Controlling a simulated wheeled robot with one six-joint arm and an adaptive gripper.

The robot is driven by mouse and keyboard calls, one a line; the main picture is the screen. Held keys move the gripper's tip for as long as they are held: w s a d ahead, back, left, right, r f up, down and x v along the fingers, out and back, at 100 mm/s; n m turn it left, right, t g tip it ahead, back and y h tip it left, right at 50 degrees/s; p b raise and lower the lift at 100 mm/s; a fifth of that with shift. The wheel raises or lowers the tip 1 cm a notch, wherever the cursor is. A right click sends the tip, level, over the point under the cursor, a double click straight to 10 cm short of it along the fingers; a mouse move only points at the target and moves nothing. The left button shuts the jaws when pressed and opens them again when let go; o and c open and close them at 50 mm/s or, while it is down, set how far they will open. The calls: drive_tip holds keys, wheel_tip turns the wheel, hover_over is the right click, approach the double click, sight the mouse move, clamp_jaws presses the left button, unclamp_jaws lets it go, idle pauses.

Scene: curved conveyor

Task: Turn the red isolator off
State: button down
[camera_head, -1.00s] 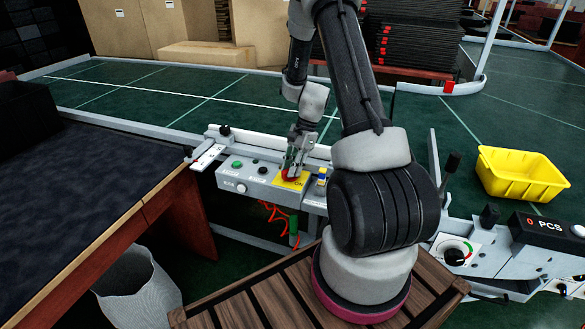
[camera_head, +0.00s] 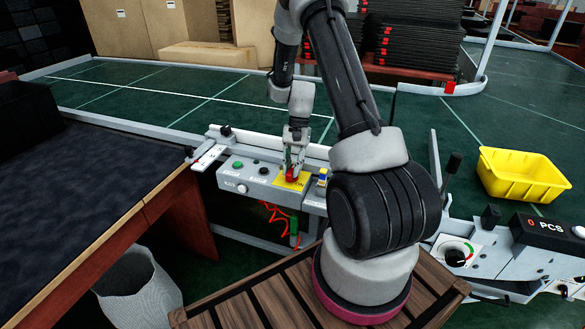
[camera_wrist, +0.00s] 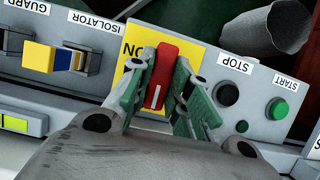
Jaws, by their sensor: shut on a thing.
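The red isolator (camera_wrist: 166,62) is a rotary handle with a white line, mounted on a yellow plate (camera_wrist: 130,72). My gripper (camera_wrist: 160,92) is shut on the handle, with a green-padded finger on each side. The handle points almost straight along the wrist view, leaning slightly. In the head view the red isolator (camera_head: 291,173) is partly covered by my gripper (camera_head: 293,160), which comes down from above.
A black STOP button (camera_wrist: 228,93) and a green START button (camera_wrist: 277,108) sit beside the plate. A yellow and blue guard key (camera_wrist: 42,56) is on the other side. A yellow bin (camera_head: 522,177) stands at the right. A dark table (camera_head: 90,190) fills the left.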

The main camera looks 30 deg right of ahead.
idle(0.3)
drive_tip(key=c, duration=1.3)
unclamp_jaws()
drive_tip(key=v, duration=1.2)
